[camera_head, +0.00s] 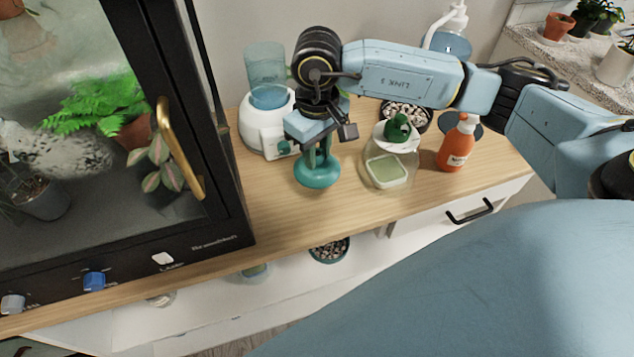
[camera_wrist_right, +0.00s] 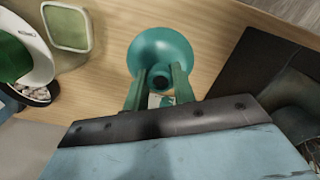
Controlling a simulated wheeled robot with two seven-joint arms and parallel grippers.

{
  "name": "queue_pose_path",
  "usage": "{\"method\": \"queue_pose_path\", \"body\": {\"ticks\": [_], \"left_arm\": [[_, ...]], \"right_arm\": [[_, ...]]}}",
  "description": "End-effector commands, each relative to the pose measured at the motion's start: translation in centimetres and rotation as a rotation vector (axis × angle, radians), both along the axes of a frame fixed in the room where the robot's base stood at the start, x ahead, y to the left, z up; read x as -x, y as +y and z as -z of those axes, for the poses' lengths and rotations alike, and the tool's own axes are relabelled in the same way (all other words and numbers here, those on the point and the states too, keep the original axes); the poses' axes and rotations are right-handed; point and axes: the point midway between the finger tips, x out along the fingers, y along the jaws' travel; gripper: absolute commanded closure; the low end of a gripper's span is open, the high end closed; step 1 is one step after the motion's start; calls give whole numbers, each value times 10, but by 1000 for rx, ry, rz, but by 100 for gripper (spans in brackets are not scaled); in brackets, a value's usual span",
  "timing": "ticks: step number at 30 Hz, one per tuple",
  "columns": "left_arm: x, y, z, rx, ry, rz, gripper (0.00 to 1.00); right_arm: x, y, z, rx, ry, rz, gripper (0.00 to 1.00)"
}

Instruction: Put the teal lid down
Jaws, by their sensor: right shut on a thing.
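The teal lid (camera_head: 317,174) is round, with a knob on top. My right gripper (camera_head: 318,155) points down from above and is shut on the lid's knob. In the right wrist view the lid (camera_wrist_right: 162,46) shows between and beyond the fingertips of the right gripper (camera_wrist_right: 158,88). The lid is over the wooden top (camera_head: 285,218) or on it; I cannot tell whether it touches the wood. My left gripper is not in view.
A white device with a blue clear tank (camera_head: 266,65) stands behind left. A black glass cabinet with a brass handle (camera_head: 180,150) is left. Bare wood lies in front of the lid.

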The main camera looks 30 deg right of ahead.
Motion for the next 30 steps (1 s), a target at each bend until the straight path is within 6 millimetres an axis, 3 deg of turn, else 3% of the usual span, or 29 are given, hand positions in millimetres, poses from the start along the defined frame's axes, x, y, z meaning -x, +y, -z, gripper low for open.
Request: {"method": "queue_pose_path", "body": {"ticks": [4, 18, 30], "left_arm": [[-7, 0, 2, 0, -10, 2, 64], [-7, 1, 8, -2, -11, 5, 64], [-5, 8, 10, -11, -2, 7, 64]], "right_arm": [[1, 1, 30, -1, 5, -1, 100], [1, 1, 81, -1, 4, 0, 100], [0, 0, 85, 0, 1, 0, 100]]}}
